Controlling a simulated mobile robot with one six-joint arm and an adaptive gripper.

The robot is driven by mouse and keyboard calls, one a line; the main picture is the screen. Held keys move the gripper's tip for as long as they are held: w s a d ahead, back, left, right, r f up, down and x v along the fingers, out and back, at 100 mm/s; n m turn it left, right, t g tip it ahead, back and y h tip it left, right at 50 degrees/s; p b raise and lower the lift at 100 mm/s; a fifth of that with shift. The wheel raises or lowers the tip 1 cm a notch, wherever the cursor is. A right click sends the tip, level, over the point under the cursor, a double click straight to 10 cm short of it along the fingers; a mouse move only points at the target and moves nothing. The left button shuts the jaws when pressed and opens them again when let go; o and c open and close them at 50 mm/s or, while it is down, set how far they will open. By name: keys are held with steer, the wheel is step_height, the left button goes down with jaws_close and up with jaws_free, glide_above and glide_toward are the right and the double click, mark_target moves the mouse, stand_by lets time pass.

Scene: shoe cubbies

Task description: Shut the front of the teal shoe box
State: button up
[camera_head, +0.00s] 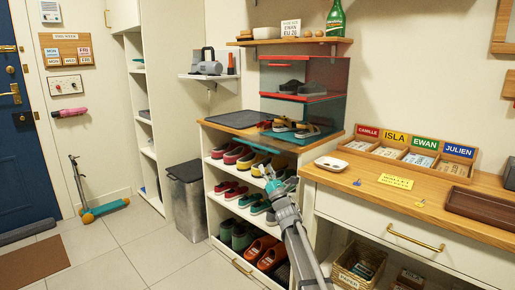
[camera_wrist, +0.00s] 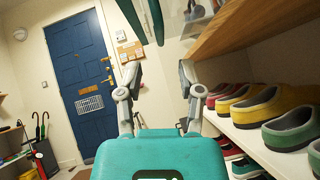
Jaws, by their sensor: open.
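The teal shoe box (camera_head: 325,112) is the lower of two see-through boxes stacked on the shoe cubby. A pair of shoes (camera_head: 283,125) is inside. Its front (camera_head: 262,143) appears open, as a clear teal-edged panel sticking out over the cubby's front edge. My gripper (camera_head: 267,172) is below and in front of this panel, near the upper shoe row. In the wrist view my gripper (camera_wrist: 160,85) has its fingers spread with nothing between them. A teal-edged piece (camera_wrist: 152,18), probably the panel, shows at the top there. I cannot tell whether my gripper touches it.
A red-edged box (camera_head: 325,75) sits on top, under a wall shelf (camera_head: 295,41). The shoe cubby (camera_head: 213,203) holds several rows of shoes below. A dresser (camera_head: 400,225) with trays stands to the right, a grey bin (camera_head: 187,205) to the left. The floor further left is mostly free.

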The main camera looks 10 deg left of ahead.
mark_target(258, 151)
steer(key=shift+p+x, duration=2.35)
steer(key=shift+x, duration=1.5)
jaws_close()
